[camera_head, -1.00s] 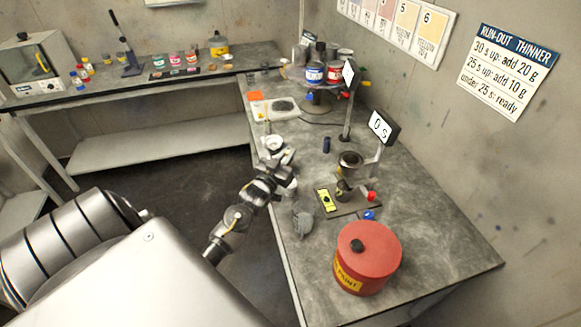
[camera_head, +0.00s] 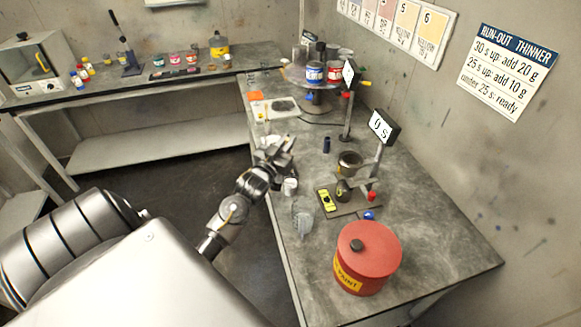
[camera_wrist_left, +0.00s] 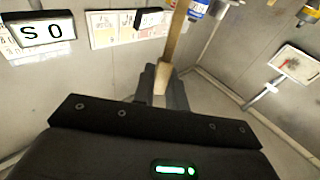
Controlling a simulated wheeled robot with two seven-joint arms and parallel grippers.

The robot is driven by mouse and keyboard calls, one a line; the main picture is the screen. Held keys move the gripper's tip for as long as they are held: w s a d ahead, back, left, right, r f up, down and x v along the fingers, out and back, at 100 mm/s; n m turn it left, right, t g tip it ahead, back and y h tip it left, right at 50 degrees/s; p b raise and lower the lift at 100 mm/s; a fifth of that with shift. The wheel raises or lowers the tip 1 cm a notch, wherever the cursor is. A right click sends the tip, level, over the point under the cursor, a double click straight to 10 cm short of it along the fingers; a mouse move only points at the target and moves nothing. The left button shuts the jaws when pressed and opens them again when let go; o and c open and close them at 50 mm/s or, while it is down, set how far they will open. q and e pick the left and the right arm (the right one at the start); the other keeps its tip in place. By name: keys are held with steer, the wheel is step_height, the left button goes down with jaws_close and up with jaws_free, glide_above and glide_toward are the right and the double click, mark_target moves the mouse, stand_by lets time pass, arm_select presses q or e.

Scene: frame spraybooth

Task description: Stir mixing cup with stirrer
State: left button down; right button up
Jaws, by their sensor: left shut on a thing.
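My left gripper (camera_head: 282,147) is above the left edge of the right-hand bench. In the left wrist view its fingers (camera_wrist_left: 162,88) are shut on a pale wooden stick, the stirrer (camera_wrist_left: 177,35). The stirrer cannot be made out clearly in the head view. A white cup (camera_head: 290,187) stands on the bench just below the gripper. Another pale vessel (camera_head: 270,141) is mostly hidden behind the gripper. I cannot tell which is the mixing cup, and no cup shows at the stirrer in the wrist view. My right gripper is out of view.
A clear beaker (camera_head: 303,218) stands near the bench edge. A red paint can (camera_head: 367,258) is in front. A scale (camera_head: 275,109) lies behind. The front right bench is clear.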

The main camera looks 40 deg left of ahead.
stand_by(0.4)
arm_select(q)
steer(key=shift+r, duration=2)
steer(key=shift+f, duration=0.1)
